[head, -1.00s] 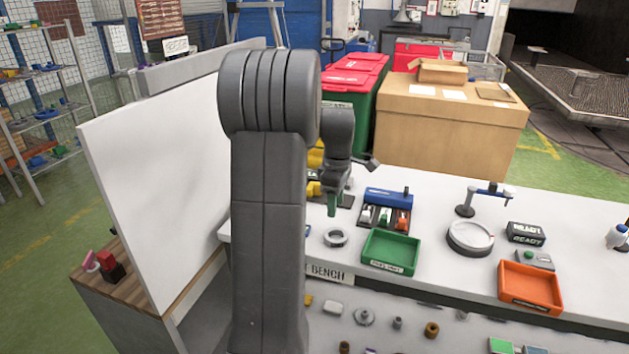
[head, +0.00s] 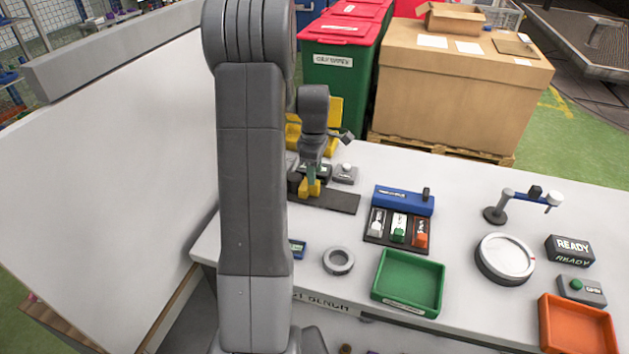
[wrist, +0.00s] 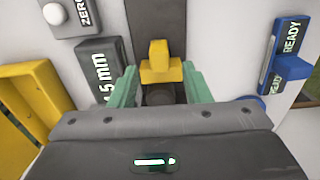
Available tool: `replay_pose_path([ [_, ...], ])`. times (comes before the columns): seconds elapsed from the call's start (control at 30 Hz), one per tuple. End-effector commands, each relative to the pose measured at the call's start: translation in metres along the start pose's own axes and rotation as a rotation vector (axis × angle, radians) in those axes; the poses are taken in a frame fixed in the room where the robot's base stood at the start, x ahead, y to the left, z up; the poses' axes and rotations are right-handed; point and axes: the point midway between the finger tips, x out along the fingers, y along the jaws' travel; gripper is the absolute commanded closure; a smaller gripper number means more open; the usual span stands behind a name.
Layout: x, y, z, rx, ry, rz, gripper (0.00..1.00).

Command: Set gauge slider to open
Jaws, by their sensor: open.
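The gauge's yellow slider (head: 311,188) sits on a dark rail (head: 341,203) at the back left of the bench. In the wrist view the yellow slider (wrist: 160,63) stands upright on the rail (wrist: 157,17). My gripper (wrist: 158,72) is open, with one green finger to each side of the slider's near part; I cannot tell whether they touch it. In the head view my gripper (head: 311,172) is just above the slider. A dark display (wrist: 104,68) reading "mm", its leading digits partly hidden, lies left of the rail.
A grey box with a white ZERO button (head: 346,172) is beside the gauge. A blue READY sign (wrist: 288,55) is right of the rail in the wrist view. A blue block (head: 403,201), switches, a grey ring (head: 338,260) and a green tray (head: 382,283) lie nearby.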

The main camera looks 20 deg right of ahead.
Motion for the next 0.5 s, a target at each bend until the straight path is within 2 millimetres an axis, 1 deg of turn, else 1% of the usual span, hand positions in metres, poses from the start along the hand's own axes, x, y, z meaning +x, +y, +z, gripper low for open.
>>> replay_pose_path([
  [0.03,0.010,0.000,0.000,0.000,-0.001,-0.004,0.56],
  [0.1,0.022,-0.001,0.000,0.000,-0.001,-0.003,0.56],
  [0.2,0.035,0.000,0.000,0.000,-0.001,-0.002,0.56],
  [0.3,0.043,0.000,0.000,0.000,0.000,-0.001,0.56],
  [0.5,0.049,0.000,0.000,0.000,0.000,0.001,0.56],
])
